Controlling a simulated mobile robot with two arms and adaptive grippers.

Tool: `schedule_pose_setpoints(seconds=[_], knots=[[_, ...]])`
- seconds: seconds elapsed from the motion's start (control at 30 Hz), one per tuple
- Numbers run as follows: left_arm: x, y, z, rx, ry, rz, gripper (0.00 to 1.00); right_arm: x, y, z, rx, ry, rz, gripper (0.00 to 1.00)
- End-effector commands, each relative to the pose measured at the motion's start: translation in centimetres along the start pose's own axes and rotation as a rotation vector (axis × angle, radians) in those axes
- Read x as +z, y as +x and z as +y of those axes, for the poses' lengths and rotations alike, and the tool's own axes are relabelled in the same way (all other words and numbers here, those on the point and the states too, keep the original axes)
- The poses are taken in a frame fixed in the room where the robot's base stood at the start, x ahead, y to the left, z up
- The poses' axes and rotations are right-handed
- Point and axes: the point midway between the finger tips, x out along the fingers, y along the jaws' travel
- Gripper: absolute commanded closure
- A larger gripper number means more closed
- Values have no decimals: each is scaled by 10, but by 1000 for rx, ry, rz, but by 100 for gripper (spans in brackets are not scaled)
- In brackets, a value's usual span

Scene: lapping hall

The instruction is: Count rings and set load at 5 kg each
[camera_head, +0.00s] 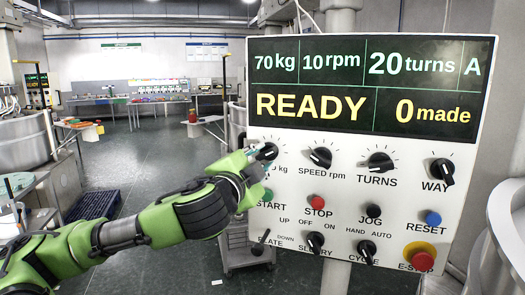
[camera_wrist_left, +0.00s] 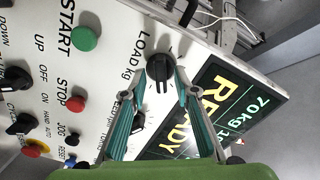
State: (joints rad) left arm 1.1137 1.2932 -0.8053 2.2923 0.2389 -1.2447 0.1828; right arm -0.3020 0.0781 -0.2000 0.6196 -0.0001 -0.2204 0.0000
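A white control panel (camera_head: 300,148) fills the right of the head view. Its display (camera_head: 368,82) reads 70 kg, 10 rpm, 20 turns, A, READY and 0 made. The black LOAD kg knob (camera_wrist_left: 160,70) is at the panel's upper left. My left gripper (camera_head: 263,158) is at this knob in the head view and partly covers its label. In the left wrist view its teal fingers (camera_wrist_left: 163,82) stand apart on either side of the knob; firm contact cannot be made out. No rings can be told apart. My right gripper is out of view.
SPEED (camera_head: 320,157), TURNS (camera_head: 377,162) and WAY (camera_head: 441,172) knobs stand right of LOAD. START (camera_head: 267,195), STOP (camera_head: 318,202), RESET (camera_head: 433,218) and the red E-STOP (camera_head: 419,257) are below. A blue pallet (camera_head: 92,204) lies left on the open floor.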

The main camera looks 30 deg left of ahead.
Motion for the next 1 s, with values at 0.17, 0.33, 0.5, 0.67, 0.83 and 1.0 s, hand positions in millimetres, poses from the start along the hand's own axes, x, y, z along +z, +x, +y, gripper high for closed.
schedule_pose_setpoints(seconds=[0.17,0.33,0.5,0.67,0.83,1.0], knots=[[0,8,0,-1,0,0,72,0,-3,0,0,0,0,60],[0,8,0,-1,0,1,72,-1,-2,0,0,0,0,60],[0,8,0,-1,0,1,100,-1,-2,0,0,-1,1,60],[0,7,0,-1,0,1,100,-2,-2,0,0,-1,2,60],[0,7,1,0,-15,1,100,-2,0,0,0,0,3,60],[1,7,4,2,-73,2,100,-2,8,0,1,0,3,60]])
